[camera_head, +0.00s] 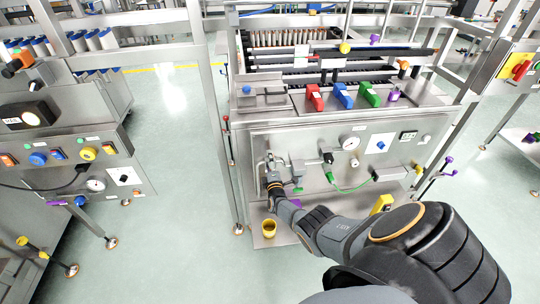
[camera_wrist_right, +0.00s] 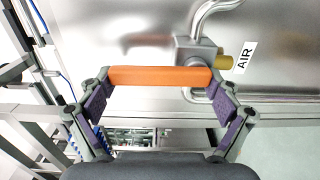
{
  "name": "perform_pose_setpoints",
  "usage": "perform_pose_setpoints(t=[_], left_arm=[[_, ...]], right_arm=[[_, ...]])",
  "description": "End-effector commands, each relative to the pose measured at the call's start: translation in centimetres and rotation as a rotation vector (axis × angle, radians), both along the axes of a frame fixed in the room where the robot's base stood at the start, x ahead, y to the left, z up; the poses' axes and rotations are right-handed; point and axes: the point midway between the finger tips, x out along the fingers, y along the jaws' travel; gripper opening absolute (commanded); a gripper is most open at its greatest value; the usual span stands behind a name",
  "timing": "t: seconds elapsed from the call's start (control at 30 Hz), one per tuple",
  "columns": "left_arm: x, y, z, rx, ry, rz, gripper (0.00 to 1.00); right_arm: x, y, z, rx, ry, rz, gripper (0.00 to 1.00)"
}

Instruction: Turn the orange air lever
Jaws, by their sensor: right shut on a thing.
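The orange air lever (camera_wrist_right: 158,76) lies level across the right wrist view, in front of a shiny metal panel. It joins a grey metal valve (camera_wrist_right: 196,52) at its right end, beside a white AIR label (camera_wrist_right: 243,57). My right gripper (camera_wrist_right: 160,92) is shut on the lever, with one purple-padded finger at each end of it. In the head view my right gripper (camera_head: 271,172) is at the left part of the machine's front panel, and I cannot make out the lever there. My left gripper is not in view.
The machine's front panel (camera_head: 310,135) carries a pressure gauge (camera_head: 350,142), a blue knob (camera_head: 380,145) and a green cable (camera_head: 350,190). Red, blue and green pieces stand on its top. Open floor (camera_head: 175,150) lies to the left.

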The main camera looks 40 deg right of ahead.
Motion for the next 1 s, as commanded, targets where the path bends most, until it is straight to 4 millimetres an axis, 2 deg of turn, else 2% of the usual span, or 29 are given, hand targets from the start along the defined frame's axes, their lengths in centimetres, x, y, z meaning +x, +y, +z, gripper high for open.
perform_pose_setpoints(t=[0.23, 0.27, 0.33, 0.77, 1.0], left_arm=[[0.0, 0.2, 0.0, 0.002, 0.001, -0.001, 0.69], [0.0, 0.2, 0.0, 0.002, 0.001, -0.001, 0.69], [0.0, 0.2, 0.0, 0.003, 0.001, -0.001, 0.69], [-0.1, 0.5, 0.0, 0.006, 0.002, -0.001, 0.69], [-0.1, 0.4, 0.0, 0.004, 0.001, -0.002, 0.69]], right_arm=[[0.1, 0.0, 0.2, -0.007, 0.0, 0.001, 0.34], [0.1, 0.0, 0.2, -0.007, 0.0, 0.001, 0.92], [0.1, 0.0, 0.1, -0.007, 0.001, 0.001, 1.0], [-0.3, 0.1, -0.1, -0.005, 0.002, 0.001, 1.0], [-2.3, 1.4, -0.1, -0.004, 0.0, 0.001, 1.0]])
